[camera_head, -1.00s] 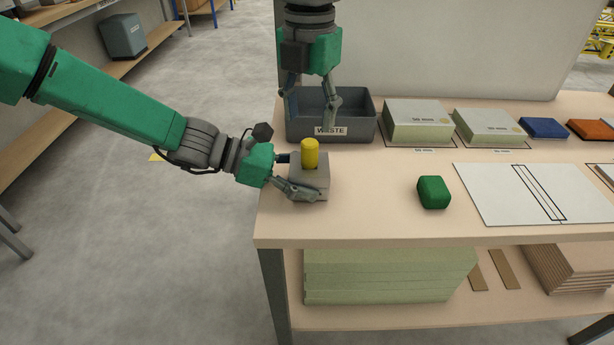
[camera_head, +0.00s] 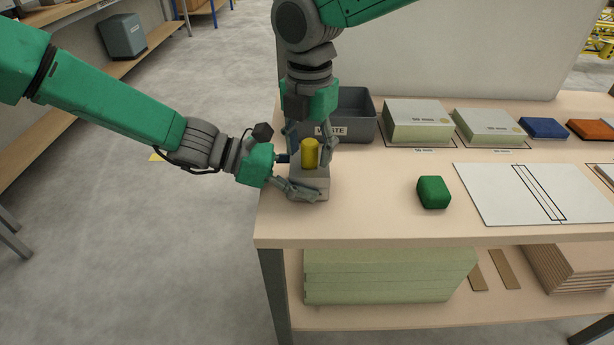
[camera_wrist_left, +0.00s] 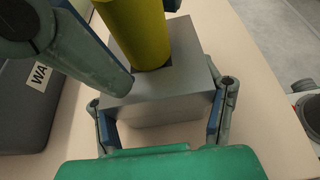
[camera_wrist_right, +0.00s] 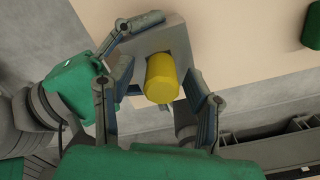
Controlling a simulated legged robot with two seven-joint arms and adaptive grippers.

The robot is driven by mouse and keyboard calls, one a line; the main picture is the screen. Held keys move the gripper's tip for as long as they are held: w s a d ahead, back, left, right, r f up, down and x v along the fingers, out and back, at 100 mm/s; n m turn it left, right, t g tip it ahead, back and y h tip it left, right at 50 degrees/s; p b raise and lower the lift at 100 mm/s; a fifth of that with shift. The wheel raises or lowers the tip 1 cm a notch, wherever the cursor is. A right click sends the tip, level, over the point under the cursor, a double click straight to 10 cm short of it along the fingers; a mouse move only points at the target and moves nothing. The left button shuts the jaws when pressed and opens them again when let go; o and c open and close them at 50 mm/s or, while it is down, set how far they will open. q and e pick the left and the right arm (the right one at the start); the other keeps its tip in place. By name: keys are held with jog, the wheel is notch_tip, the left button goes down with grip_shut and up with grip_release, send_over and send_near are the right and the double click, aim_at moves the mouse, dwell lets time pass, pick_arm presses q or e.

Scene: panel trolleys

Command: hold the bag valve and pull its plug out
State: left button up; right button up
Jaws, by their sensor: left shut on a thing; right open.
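The bag valve is a grey block (camera_head: 311,186) on the bench near its left end, with a yellow plug (camera_head: 310,153) standing upright in its top. My left gripper (camera_head: 296,188) is shut on the grey block low on its sides; the left wrist view shows a finger on each side of the block (camera_wrist_left: 160,105). My right gripper (camera_head: 308,150) points down over the valve, open, with its fingers on either side of the plug. In the right wrist view the plug (camera_wrist_right: 162,78) lies between the fingers, with gaps visible.
A grey bin marked WASTE (camera_head: 358,115) stands just behind the valve. A green block (camera_head: 433,192) and a white panel with a black outline (camera_head: 535,193) lie to the right. Two labelled stacks (camera_head: 418,121) stand at the back. Bare bench lies between valve and green block.

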pick_arm(q)
jog(key=shift+f, duration=0.15)
pick_arm(e)
jog(key=shift+c, duration=0.4)
grip_shut()
jog(key=shift+r, duration=0.15)
pick_arm(q)
jog(key=shift+s, duration=0.1)
pick_arm(e)
jog(key=shift+r, duration=1.35)
jog(key=shift+r, duration=0.1)
pick_arm(q)
jog(key=shift+f, duration=0.1)
pick_arm(e)
jog(key=shift+r, duration=2.45)
jog(key=s, duration=1.4)
